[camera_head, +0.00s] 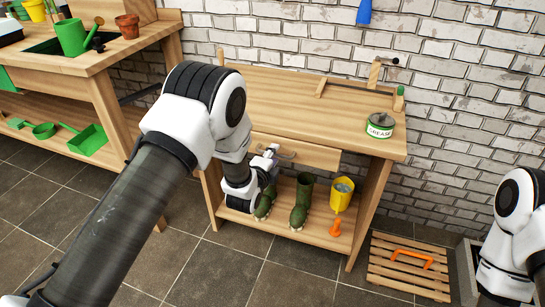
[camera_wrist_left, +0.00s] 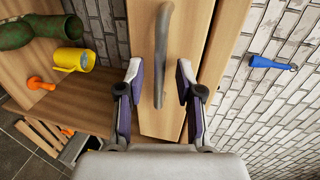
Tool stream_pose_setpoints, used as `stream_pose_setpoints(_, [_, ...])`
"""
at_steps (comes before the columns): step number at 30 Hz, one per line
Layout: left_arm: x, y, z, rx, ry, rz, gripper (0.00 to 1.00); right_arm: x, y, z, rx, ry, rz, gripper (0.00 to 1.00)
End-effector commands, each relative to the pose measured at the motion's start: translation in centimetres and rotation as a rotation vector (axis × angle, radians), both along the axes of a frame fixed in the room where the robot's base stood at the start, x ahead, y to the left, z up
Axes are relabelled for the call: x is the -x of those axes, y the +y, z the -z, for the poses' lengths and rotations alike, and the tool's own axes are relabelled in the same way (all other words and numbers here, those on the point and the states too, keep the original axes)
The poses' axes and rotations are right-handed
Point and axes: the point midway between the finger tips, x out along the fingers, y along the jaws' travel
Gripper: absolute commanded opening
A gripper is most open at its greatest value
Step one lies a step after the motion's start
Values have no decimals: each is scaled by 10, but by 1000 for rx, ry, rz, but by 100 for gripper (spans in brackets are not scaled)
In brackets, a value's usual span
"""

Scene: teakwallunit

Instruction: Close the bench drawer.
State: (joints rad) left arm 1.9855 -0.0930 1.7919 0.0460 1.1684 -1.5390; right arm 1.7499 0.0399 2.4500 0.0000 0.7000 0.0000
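The bench drawer (camera_head: 312,153) is under the top of the wooden bench (camera_head: 290,95), its wooden front facing me. I cannot tell how far it stands out. Its curved grey handle (camera_head: 284,155) also shows in the left wrist view (camera_wrist_left: 162,50). My left gripper (camera_head: 268,156) is at the drawer front by the handle's left part, and my forearm hides the drawer's left end. In the left wrist view the gripper's two fingers (camera_wrist_left: 160,78) are apart, with the handle between them and no clear grip on it. My right gripper is out of view; only part of that arm shows.
Green boots (camera_head: 302,200) and a yellow watering can (camera_head: 341,194) stand on the bench's lower shelf. A grease tin (camera_head: 380,125) is on the top. The tiled floor in front is clear.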

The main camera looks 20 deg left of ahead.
Motion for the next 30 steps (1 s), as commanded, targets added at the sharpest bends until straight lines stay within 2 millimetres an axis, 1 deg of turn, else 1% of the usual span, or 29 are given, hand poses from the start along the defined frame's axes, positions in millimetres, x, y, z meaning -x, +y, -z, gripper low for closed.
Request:
stream_pose_setpoints(1, [0,0,0,0,0,0,18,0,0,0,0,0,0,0])
stream_pose_setpoints(2, [0,0,0,0,0,0,8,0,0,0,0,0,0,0])
stream_pose_setpoints(3, [0,0,0,0,0,0,0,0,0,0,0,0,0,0])
stream_pose_setpoints(10, [-1,0,1,0,0,0,0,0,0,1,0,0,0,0])
stream_pose_setpoints(11, [-4,0,1,0,0,0,0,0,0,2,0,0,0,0])
stream_pose_setpoints(18, [-39,-1,2,0,-2,0,0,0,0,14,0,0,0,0])
stream_pose_setpoints(22, [-37,-1,1,0,2,0,0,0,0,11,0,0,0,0])
stream_pose_setpoints(24, [-37,-1,1,0,2,0,28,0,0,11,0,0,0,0])
stream_pose_setpoints(25, [-37,-1,1,0,2,0,36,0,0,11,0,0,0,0])
stream_pose_setpoints(30, [-37,-1,1,0,1,0,36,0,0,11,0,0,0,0])
